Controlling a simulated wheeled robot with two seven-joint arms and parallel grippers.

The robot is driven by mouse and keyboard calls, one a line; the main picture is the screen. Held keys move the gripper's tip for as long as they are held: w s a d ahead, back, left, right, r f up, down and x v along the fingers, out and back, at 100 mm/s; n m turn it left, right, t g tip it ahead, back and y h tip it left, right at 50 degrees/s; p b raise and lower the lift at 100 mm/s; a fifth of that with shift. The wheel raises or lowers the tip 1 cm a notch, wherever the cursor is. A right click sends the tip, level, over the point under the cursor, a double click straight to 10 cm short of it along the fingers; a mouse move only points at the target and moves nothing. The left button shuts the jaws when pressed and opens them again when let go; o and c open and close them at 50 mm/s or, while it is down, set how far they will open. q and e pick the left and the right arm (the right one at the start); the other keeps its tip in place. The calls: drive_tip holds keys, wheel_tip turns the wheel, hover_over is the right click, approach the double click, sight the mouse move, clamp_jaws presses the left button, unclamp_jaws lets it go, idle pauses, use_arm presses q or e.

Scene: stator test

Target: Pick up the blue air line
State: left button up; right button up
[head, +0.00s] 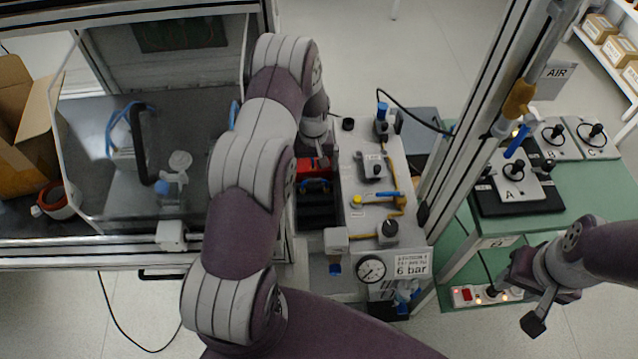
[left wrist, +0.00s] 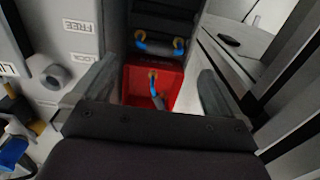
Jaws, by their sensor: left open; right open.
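My left gripper (head: 320,160) is open and empty, over the tool box beside the bench panel. In the left wrist view its two fingers (left wrist: 155,95) stand apart on either side of the red tray (left wrist: 132,92). A short blue air line (left wrist: 155,92) with a brass-coloured end lies in that tray, between the fingers in the picture and not gripped. A second blue line (left wrist: 160,46) with a dark middle part lies in the dark compartment beyond; a blue line also shows in the head view (head: 316,184). My right gripper (head: 526,295) is open and empty at the lower right.
The panel (head: 372,228) with valves, knobs and a pressure gauge (head: 371,269) marked 6 bar stands right of the tool box. A metal post (head: 485,120) rises between it and the green table (head: 580,200). A coiled blue hose (head: 117,122) sits in the enclosure at left.

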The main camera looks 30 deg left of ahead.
sight(315, 179)
use_arm(q)
wheel_tip(315, 179, down, 10)
drive_tip(key=c, duration=0.9)
